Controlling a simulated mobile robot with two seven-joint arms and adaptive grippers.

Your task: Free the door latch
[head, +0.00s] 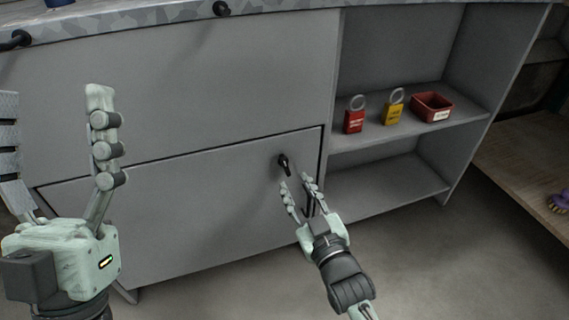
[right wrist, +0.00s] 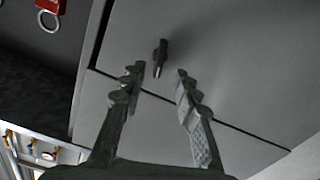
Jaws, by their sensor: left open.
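The latch (head: 284,162) is a small black handle near the upper right corner of the lower grey door (head: 190,215), which looks closed. It points downward and slightly right in the head view. My right gripper (head: 294,180) is open in front of the door, just below the latch. In the right wrist view the latch (right wrist: 160,57) appears just beyond and between the spread fingertips (right wrist: 158,72), with no clear contact. My left gripper (head: 52,92) is open and empty at the far left, well away from the latch.
Open shelves right of the door hold a red padlock (head: 354,116), a yellow padlock (head: 393,108) and a red bin (head: 432,106). The cabinet's worktop (head: 290,6) runs above. A wooden shelf (head: 530,160) stands at the far right. The floor in front is clear.

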